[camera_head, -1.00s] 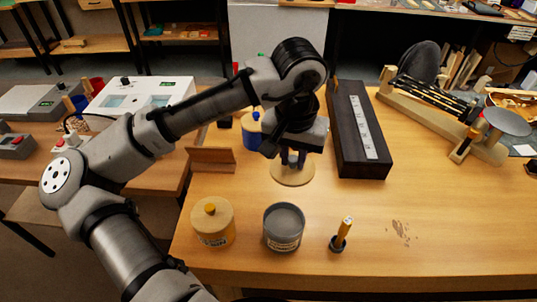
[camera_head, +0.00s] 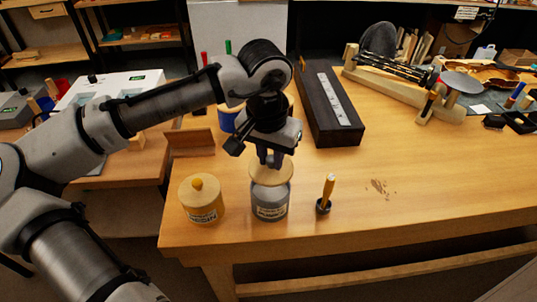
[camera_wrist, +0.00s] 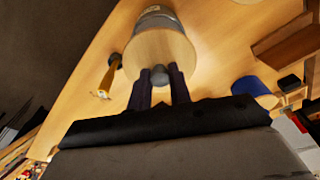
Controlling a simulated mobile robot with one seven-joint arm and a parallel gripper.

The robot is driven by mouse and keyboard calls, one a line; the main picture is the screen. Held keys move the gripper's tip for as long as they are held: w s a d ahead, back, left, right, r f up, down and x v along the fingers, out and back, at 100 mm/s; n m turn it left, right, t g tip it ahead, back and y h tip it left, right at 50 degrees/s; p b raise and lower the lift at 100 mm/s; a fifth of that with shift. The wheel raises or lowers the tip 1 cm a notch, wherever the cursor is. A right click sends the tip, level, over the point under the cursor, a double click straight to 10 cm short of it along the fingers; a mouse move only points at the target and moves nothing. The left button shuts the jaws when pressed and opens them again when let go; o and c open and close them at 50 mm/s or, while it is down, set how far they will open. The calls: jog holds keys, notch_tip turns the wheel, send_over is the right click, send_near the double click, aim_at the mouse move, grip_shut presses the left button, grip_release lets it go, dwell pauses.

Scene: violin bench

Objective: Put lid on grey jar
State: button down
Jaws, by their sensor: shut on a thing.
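The grey jar (camera_head: 270,203) stands near the front edge of the bench and bears a label. My gripper (camera_head: 270,161) points down and is shut on the grey knob (camera_wrist: 159,75) of a round wooden lid (camera_head: 268,174). The lid is over the back part of the jar's mouth and hides much of it. In the wrist view, the lid (camera_wrist: 160,50) covers part of the grey jar (camera_wrist: 156,14), whose far side shows beyond the lid. I cannot tell whether lid and rim touch.
A wooden jar with a yellow-knobbed lid (camera_head: 202,201) stands left of the grey jar. A brush in a small dark holder (camera_head: 325,195) stands to the right. A long dark box (camera_head: 330,110), a wooden stand (camera_head: 190,142) and a blue container (camera_head: 227,119) are behind.

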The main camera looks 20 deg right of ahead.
aim_at(270, 168)
jog(key=shift+f+b, duration=1.8)
jog(key=shift+f, duration=0.75)
jog(key=shift+p, duration=0.5)
jog(key=shift+f+p, duration=0.2)
jog(key=shift+p, duration=0.15)
dwell(0.5)
jog(key=c, duration=0.7)
grip_release()
jog(key=shift+r, duration=0.2)
jog(key=shift+r+p, duration=3.35)
jog(key=shift+p, duration=0.1)
